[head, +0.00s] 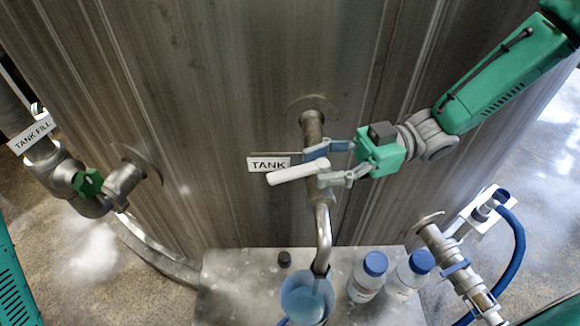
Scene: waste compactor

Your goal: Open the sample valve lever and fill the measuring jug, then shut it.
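The white sample valve lever (290,175) points left from the tap pipe (312,130) on the tank wall, crosswise to the pipe. My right gripper (322,166) comes in from the right, its two fingers spread above and below the lever's right end near the valve. I cannot tell whether a finger touches it. The bent spout (323,235) runs down from the valve to the mouth of the blue measuring jug (307,300). The jug looks pale blue inside; its liquid level and any flow are unclear. My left gripper is out of view.
A "TANK" label (268,163) sits behind the lever. A pipe with a blue hose (515,250) stands at right.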

